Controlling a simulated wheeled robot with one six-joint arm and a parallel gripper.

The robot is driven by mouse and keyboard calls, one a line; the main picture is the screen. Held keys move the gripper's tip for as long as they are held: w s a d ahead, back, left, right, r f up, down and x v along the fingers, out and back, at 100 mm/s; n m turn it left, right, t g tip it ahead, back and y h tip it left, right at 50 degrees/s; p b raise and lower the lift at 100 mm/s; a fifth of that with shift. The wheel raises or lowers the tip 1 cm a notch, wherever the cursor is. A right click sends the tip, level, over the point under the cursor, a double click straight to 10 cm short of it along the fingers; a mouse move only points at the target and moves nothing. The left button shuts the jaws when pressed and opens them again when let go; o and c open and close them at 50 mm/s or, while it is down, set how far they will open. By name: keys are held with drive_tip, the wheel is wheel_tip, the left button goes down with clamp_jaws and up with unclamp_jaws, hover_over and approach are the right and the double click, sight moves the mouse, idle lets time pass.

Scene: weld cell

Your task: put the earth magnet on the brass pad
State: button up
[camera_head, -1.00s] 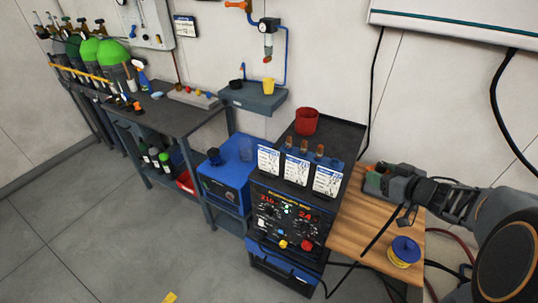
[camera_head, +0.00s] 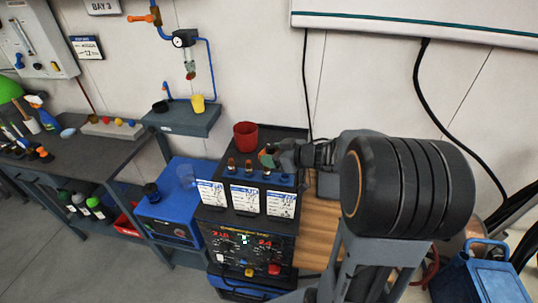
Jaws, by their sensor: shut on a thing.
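My gripper (camera_head: 272,155) is above the top of the welding machine (camera_head: 252,222), just right of the red cup (camera_head: 245,135). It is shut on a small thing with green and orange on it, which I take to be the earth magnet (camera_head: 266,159). The fingers and the small size hide most of its shape. I cannot make out the brass pad for certain. Small copper-brown pieces (camera_head: 231,166) stand in a row behind the white cards on the machine's top.
Three white cards (camera_head: 244,199) stand along the machine's front top edge. A wooden bench top (camera_head: 318,240) is to the right, partly behind my arm. A grey shelf (camera_head: 183,118) with a yellow cup (camera_head: 198,104) is on the wall. A blue case (camera_head: 478,280) stands at lower right.

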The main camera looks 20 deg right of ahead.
drive_tip(key=w+d+f, duration=0.8)
drive_tip(key=w+d, duration=0.1)
drive_tip(key=shift+f+p, duration=0.4)
drive_tip(key=f, duration=0.2)
drive_tip(key=shift+w+d+f, duration=0.15)
drive_tip(key=shift+d+f, duration=0.1)
drive_tip(key=shift+f, duration=0.5)
drive_tip(key=shift+f, duration=0.2)
drive_tip(key=o, duration=1.4)
drive_tip(key=shift+c, duration=0.2)
